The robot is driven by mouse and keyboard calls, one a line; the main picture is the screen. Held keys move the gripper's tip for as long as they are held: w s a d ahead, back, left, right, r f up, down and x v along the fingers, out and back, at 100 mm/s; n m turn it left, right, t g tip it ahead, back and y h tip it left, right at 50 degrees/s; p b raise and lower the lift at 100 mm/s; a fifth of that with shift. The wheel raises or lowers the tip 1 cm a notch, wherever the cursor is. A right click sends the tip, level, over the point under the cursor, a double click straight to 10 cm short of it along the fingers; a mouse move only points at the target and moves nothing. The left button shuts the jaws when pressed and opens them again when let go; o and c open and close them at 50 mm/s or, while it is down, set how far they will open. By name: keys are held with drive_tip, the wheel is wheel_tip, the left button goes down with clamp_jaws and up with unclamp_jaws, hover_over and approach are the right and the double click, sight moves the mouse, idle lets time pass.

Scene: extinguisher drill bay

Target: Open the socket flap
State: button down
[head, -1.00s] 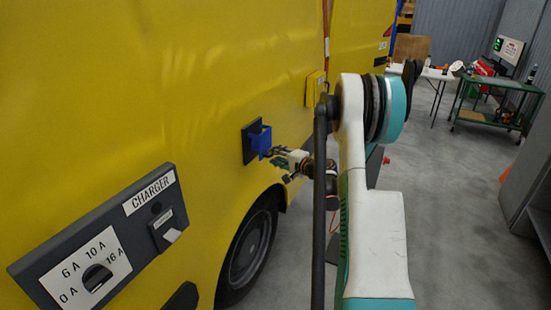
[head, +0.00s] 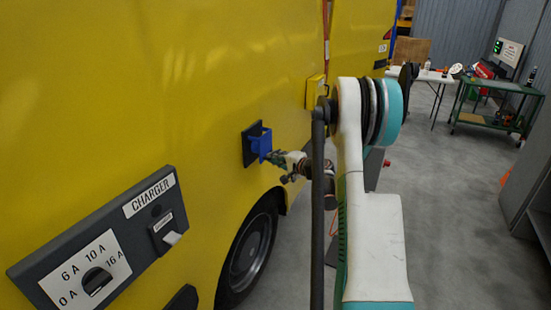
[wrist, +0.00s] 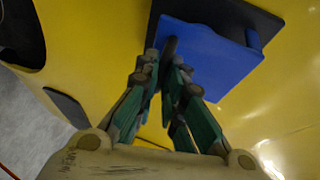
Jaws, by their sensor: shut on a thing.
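The blue socket flap (head: 264,146) is on a dark mounting plate (head: 247,152) on the yellow vehicle side. It stands out from the plate at an angle. In the wrist view the flap (wrist: 215,62) fills the upper middle, with the dark plate (wrist: 230,14) behind it. My gripper (head: 271,157) is at the flap's lower right edge. In the wrist view my gripper (wrist: 166,62) has its green-sided fingers closed together around a small dark tab (wrist: 170,46) at the flap's edge. The fingertips hide part of the flap, and the socket opening is not clearly visible.
A charger panel (head: 105,240) with a dial and switch is at the lower left. A yellow box (head: 315,91) is on the vehicle beyond the flap. A wheel (head: 250,252) is below. A green cart (head: 495,100) and white table (head: 432,77) stand far right; the floor between is open.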

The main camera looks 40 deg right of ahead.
wheel_tip(320, 180, up, 16)
drive_tip(key=n+g+h+p, duration=0.3)
drive_tip(key=g+p, duration=1)
drive_tip(key=p, duration=0.1)
drive_tip(key=shift+s+d+f+h, duration=0.15)
drive_tip(key=shift+s+h, duration=0.25)
